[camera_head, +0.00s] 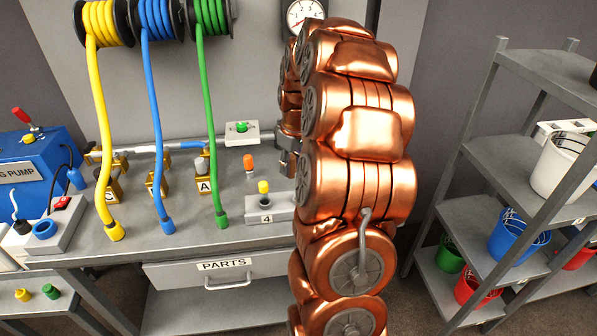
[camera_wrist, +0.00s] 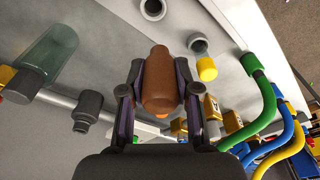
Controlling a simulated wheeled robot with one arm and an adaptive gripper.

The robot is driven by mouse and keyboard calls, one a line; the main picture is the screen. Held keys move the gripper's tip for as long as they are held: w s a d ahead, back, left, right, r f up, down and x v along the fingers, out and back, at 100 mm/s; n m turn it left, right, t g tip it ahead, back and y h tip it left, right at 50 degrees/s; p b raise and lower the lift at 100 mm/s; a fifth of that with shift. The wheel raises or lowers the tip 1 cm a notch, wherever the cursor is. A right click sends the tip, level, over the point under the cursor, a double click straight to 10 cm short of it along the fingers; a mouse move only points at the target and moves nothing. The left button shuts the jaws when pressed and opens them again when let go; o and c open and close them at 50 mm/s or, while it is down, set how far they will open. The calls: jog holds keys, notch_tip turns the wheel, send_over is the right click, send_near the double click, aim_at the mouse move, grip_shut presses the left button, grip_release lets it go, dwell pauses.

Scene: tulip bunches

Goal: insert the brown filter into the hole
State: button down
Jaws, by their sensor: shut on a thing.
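The brown filter (camera_wrist: 160,78), a bottle-shaped cylinder with a narrower neck, is between the fingers of my gripper (camera_wrist: 160,92) in the wrist view. My gripper is shut on its sides. A round dark opening with a pale rim (camera_wrist: 153,9) shows beyond the filter's top at the upper edge, apart from it. A second dark-ended round fitting (camera_wrist: 198,43) is to the right. I cannot tell which of them is the task's hole.
A clear cylinder (camera_wrist: 50,55) and a dark fitting (camera_wrist: 88,108) are left of my gripper. A yellow cap (camera_wrist: 207,69) and yellow (camera_head: 104,150), blue (camera_head: 158,150) and green (camera_head: 209,150) hoses stand close by. Shelves (camera_head: 520,160) with buckets are at the right.

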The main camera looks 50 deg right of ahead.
jog(key=shift+s+d+f+n, duration=0.25)
jog(key=shift+s+f, duration=0.1)
jog(key=shift+s, duration=0.15)
jog(key=shift+s+d+f+n, duration=0.15)
jog(key=shift+s+d+f, duration=0.15)
jog(key=shift+s, duration=0.2)
jog(key=shift+s+a+f+b, duration=0.1)
jog(key=shift+b, duration=0.55)
jog(key=shift+f+b, duration=1.3)
jog(key=shift+f, duration=1.15)
jog(key=shift+b, duration=0.35)
jog(key=shift+f+b, duration=0.85)
jog(key=shift+f, duration=0.3)
jog(key=c, duration=0.8)
grip_release()
jog(key=shift+o, duration=0.2)
jog(key=shift+r, duration=0.1)
